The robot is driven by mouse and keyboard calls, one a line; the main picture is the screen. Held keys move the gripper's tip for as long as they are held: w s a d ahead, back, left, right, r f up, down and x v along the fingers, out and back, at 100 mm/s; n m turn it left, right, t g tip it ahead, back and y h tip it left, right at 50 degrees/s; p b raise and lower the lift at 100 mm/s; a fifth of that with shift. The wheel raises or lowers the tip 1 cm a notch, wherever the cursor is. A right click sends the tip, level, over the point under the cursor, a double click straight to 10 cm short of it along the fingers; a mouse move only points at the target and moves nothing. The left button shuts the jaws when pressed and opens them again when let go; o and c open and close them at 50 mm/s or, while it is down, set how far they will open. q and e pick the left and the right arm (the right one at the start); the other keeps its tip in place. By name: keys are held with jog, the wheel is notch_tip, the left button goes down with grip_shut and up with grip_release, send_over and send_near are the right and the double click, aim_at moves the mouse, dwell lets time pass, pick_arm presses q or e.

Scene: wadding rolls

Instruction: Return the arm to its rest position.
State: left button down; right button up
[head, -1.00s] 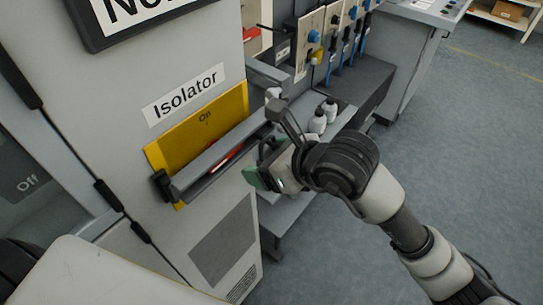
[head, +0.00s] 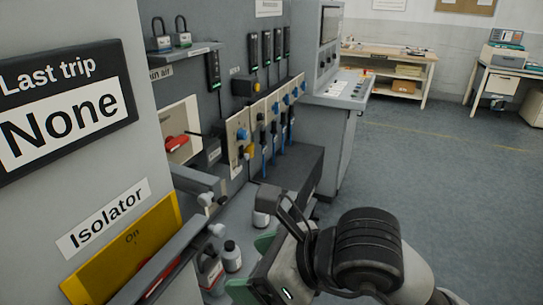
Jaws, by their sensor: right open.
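My right arm comes in from the bottom right. Its gripper (head: 250,268) shows green finger pads and is open, with nothing seen between the fingers. It is to the right of the grey bar of the yellow isolator panel (head: 125,245) and apart from it in the picture. The lower part of this gripper is cut off by the bottom edge. My left gripper is not in view.
A grey cabinet with a red rotary handle (head: 177,143) and a row of blue-knobbed panels stands behind. A control console (head: 340,88) is further back. Open blue floor (head: 440,190) lies to the right.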

jog(key=s+a+r+m+g+y, duration=0.1)
jog(key=s+r+g+y, duration=0.4)
jog(key=y, duration=0.4)
jog(key=w+d+r+m+t+y, duration=0.4)
jog(key=d+r+m+t+y, duration=0.3)
jog(key=m+t, duration=0.6)
jog(key=w+d+f+m+t+h, duration=0.3)
jog(key=d+f+m+t+h, duration=0.25)
jog(key=m+h, duration=0.65)
jog(key=w+d+f+m+t+h, duration=0.4)
jog(key=d+m+t+h, duration=0.25)
jog(key=m+h, duration=0.55)
jog(key=d+f+m+g+h, duration=0.45)
jog(key=f+m+g, duration=0.2)
jog(key=f, duration=0.45)
jog(key=s+d+f+m+g+y, duration=0.1)
jog(key=s+f+m+g, duration=0.1)
jog(key=s+f+g, duration=0.65)
jog(key=s+d+f+m+g+y, duration=0.15)
jog(key=s+f+g, duration=0.35)
jog(key=s+f, duration=0.55)
notch_tip(320, 180, down, 26)
jog(key=g, duration=0.1)
jog(key=s+d+f+g, duration=0.1)
jog(key=s+d+f, duration=0.2)
jog(key=s+f, duration=1.3)
jog(key=shift+s+f, duration=0.2)
jog(key=shift+f, duration=0.1)
